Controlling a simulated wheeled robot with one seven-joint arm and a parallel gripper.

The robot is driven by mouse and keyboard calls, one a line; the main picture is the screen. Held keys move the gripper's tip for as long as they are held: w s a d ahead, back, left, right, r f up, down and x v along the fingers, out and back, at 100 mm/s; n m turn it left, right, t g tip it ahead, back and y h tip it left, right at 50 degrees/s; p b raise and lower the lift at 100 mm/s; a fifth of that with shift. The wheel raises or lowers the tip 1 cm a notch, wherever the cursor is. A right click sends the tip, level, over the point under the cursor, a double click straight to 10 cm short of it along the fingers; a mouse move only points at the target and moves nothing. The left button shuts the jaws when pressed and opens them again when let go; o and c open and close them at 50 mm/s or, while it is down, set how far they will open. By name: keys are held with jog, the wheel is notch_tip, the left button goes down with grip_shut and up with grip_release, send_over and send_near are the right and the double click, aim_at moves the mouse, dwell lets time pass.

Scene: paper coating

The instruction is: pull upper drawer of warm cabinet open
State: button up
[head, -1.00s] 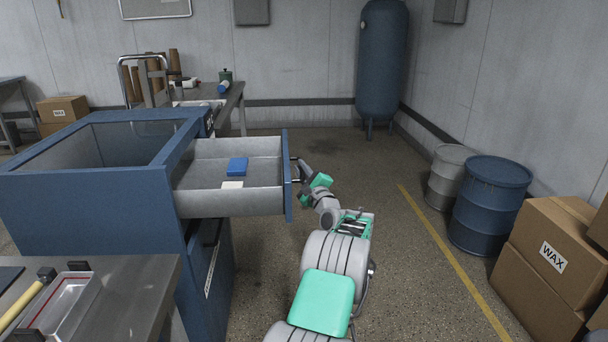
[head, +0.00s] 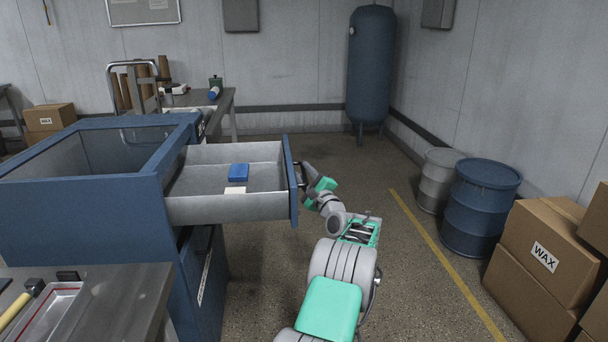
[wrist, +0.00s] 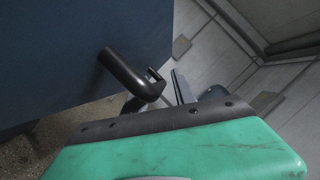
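The blue warm cabinet (head: 90,195) stands at the left in the head view. Its upper drawer (head: 240,208) is pulled well out to the right, and its grey inside shows from above. A blue block (head: 238,172) and a small white block (head: 235,190) lie in it. My gripper (head: 306,174) is at the outer side of the drawer's blue front. In the wrist view the dark bar handle (wrist: 128,73) runs from the blue front (wrist: 60,60) to my fingers (wrist: 165,92), which appear closed around it. The green gripper body partly hides the fingers.
A workbench (head: 120,295) with a tray and hammer is at the lower left. Wax boxes (head: 545,240) and blue and grey drums (head: 482,205) line the right side. Bare floor (head: 350,165) lies between the drawer and the yellow line.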

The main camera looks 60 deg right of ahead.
jog(key=v, duration=0.8)
jog(key=shift+p, duration=0.35)
